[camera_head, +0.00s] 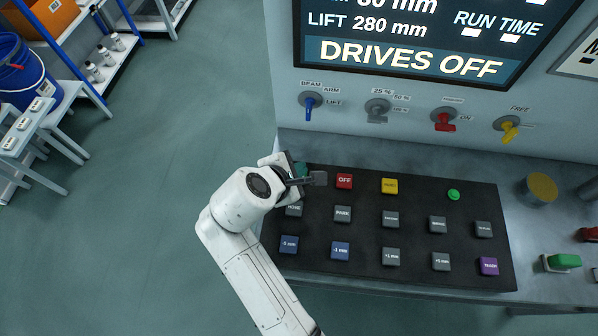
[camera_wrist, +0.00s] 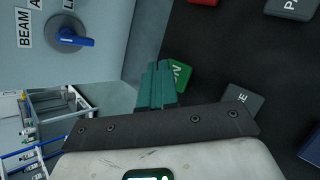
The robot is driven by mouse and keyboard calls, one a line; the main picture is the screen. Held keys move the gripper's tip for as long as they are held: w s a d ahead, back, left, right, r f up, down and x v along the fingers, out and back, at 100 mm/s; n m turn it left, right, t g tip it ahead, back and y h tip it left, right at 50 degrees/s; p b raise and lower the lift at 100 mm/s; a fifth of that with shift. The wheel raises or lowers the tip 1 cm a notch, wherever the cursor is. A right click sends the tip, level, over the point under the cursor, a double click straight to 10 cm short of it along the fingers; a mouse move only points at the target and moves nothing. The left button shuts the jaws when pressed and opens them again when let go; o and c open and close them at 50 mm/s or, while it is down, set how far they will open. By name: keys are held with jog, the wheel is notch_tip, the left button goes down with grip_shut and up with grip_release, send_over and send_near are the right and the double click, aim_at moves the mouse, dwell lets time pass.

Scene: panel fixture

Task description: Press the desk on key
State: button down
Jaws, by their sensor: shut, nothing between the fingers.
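The desk on key is a green key (camera_wrist: 181,75) at the edge of the black key panel, and only part of its white lettering, an "N", shows in the wrist view. My gripper (camera_wrist: 157,68) has its two teal fingers together and empty. They overlap the key's left side in that view; I cannot tell whether they touch it. In the head view my gripper (camera_head: 300,169) is over the panel's upper left corner, left of the red OFF key (camera_head: 344,181), and hides most or all of the green key.
The HOME key (camera_head: 293,210) is just below my gripper, with PARK (camera_head: 343,213) to its right. A yellow key (camera_head: 390,186) and a round green button (camera_head: 453,194) are further right. A blue knob (camera_head: 310,103) is on the wall above. The display (camera_head: 404,57) reads DRIVES OFF.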

jog(key=shift+f, duration=0.3)
jog(key=shift+f, duration=0.45)
dwell(0.7)
jog(key=shift+r, duration=0.1)
jog(key=shift+r+p, duration=0.8)
jog(key=shift+p, duration=0.35)
jog(key=shift+r, duration=0.1)
notch_tip(320, 180, up, 5)
jog(key=p, duration=0.5)
jog(key=shift+p, duration=0.35)
jog(key=shift+d, duration=0.1)
